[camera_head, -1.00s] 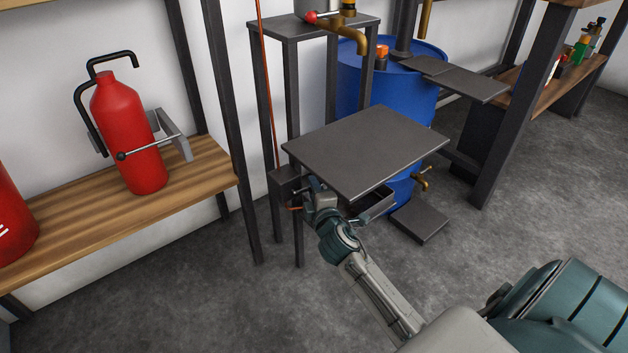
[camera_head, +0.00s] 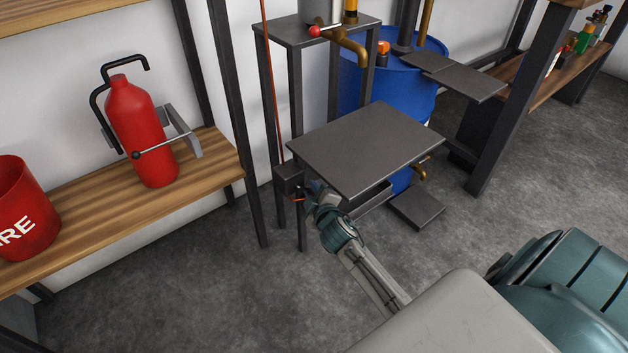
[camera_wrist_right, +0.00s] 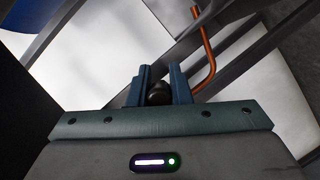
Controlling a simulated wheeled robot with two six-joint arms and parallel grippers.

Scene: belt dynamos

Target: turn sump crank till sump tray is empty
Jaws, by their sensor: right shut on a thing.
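My right gripper (camera_head: 312,193) is at the left front corner of the grey table plate, beside a small dark box (camera_head: 288,178) on the stand's leg. In the right wrist view its two fingers (camera_wrist_right: 160,88) are shut on a dark round knob (camera_wrist_right: 159,94), which seems to be the sump crank's handle. The rest of the crank is hidden or too small to make out. The sump tray (camera_head: 372,199) seems to be the dark open box under the plate. Only part of its rim shows, and its contents are hidden. My left gripper is not in view.
The grey plate (camera_head: 366,147) overhangs my right gripper. A blue drum (camera_head: 405,95) with a brass tap (camera_head: 420,172) stands behind it. A bent copper rod (camera_wrist_right: 209,55) passes close right of the fingers. A wooden shelf (camera_head: 85,230) is at left. The front floor is clear.

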